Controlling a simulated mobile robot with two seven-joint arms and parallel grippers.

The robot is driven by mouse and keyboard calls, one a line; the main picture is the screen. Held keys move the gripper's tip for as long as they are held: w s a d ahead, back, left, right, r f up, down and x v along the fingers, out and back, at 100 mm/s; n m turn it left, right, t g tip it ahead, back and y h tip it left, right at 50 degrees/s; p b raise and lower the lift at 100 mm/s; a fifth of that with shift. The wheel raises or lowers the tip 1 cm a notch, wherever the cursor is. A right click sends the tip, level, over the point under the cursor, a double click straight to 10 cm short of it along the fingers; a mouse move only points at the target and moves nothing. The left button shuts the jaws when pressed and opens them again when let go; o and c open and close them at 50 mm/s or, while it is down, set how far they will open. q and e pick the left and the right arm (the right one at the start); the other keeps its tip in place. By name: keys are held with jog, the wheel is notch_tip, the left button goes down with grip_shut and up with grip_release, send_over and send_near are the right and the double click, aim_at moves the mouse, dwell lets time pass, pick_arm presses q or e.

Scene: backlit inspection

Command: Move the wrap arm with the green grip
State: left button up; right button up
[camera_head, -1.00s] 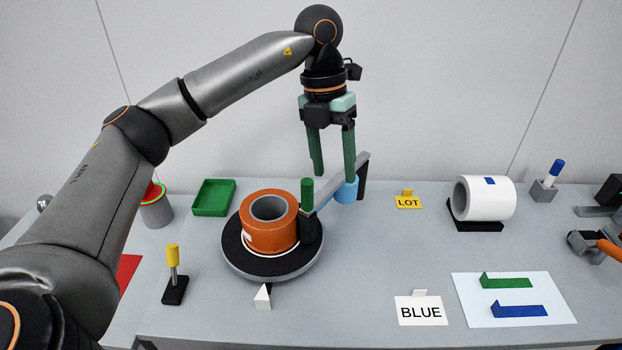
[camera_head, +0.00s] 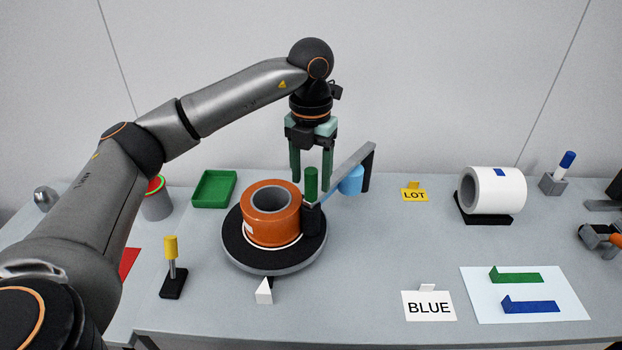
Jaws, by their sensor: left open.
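The wrap arm (camera_head: 342,175) is a grey bar that runs from a dark hub beside the orange roll to a dark post at its far right end. Its green grip (camera_head: 311,184) stands upright at the near end.
An orange roll (camera_head: 272,226) sits on a dark round turntable (camera_head: 312,250) with a white pointer (camera_head: 264,291) in front. The table's middle right is clear.

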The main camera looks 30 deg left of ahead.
pick_arm(q)
jog(key=shift+f, duration=0.55)
grip_shut()
jog(key=shift+r, duration=0.1)
dwell(1.0)
